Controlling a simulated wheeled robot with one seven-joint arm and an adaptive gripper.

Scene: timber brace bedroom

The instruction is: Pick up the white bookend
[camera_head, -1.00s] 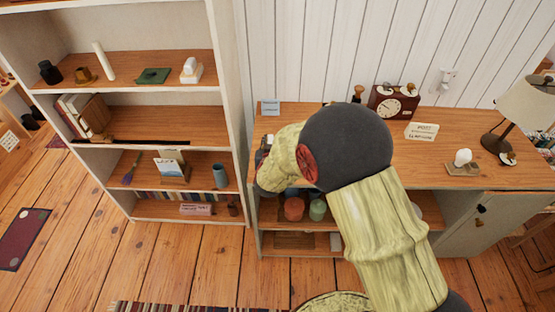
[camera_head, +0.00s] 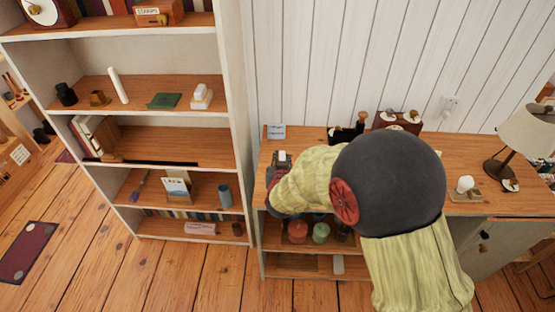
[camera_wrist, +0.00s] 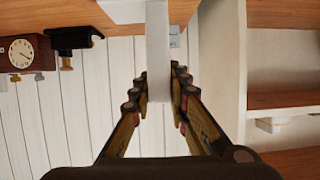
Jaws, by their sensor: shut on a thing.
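The white bookend (camera_wrist: 157,45) stands between the fingers of my gripper (camera_wrist: 158,88) in the wrist view. Its long plate runs up the picture from the fingertips, and a flat white part spreads left at the top edge. The fingers press on it from both sides. In the head view my gripper (camera_head: 280,168) is over the left end of the wooden cabinet top (camera_head: 300,143). A small pale bit shows there, too small to name surely. My arm hides much of the gripper, and I cannot tell whether the bookend still touches the surface.
A tall white bookcase (camera_head: 240,110) stands close on the left. A black object (camera_head: 349,130) and a clock (camera_wrist: 22,53) are farther along the cabinet top. A lamp (camera_head: 525,130) stands at the right. Jars (camera_head: 297,230) sit on the shelf below.

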